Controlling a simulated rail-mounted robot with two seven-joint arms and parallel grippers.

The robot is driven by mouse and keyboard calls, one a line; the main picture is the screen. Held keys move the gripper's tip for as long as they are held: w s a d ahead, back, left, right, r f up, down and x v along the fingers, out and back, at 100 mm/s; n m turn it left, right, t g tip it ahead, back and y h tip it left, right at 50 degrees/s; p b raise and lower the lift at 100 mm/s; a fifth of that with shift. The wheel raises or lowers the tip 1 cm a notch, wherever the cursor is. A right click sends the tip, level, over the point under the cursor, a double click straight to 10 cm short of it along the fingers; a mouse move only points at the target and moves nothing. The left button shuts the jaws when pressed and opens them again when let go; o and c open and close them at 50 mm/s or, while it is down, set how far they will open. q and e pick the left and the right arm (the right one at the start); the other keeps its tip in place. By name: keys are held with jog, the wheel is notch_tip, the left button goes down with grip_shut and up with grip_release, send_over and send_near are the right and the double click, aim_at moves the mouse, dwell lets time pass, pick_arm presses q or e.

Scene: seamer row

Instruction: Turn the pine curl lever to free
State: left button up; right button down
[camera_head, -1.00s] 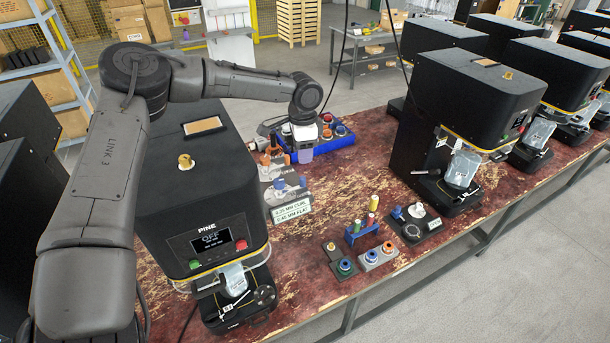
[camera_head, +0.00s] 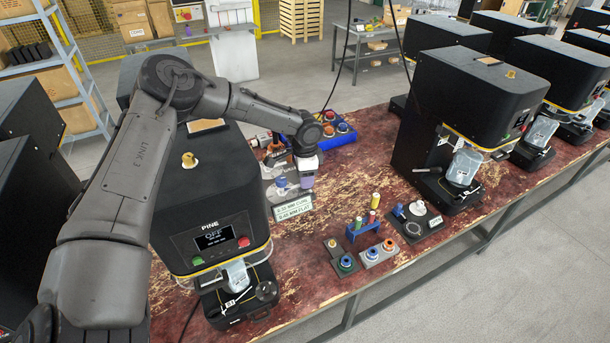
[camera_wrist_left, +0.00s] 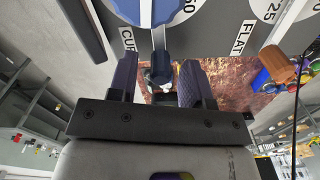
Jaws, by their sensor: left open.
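The black Pine machine (camera_head: 208,195) stands at the left of the bench, its display reading OFF. Beside it is a grey dial plate (camera_head: 268,172) with a blue knob lever (camera_head: 281,182). The left wrist view shows the dial plate (camera_wrist_left: 206,42) close up, with CURL and FLAT labels. My left gripper (camera_head: 306,178) is low over the plate's right part. In the wrist view its open fingers (camera_wrist_left: 157,78) are on either side of the lever's near end; I cannot tell contact. My right gripper is out of view.
A sign (camera_head: 293,207) about curl and flat stands at the plate's front. A blue bin (camera_head: 342,134) is behind. Small stands with coloured spools (camera_head: 366,222) sit right of centre. Another black machine (camera_head: 465,110) stands farther right.

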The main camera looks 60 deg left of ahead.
pick_arm(q)
grip_shut()
dwell(0.5)
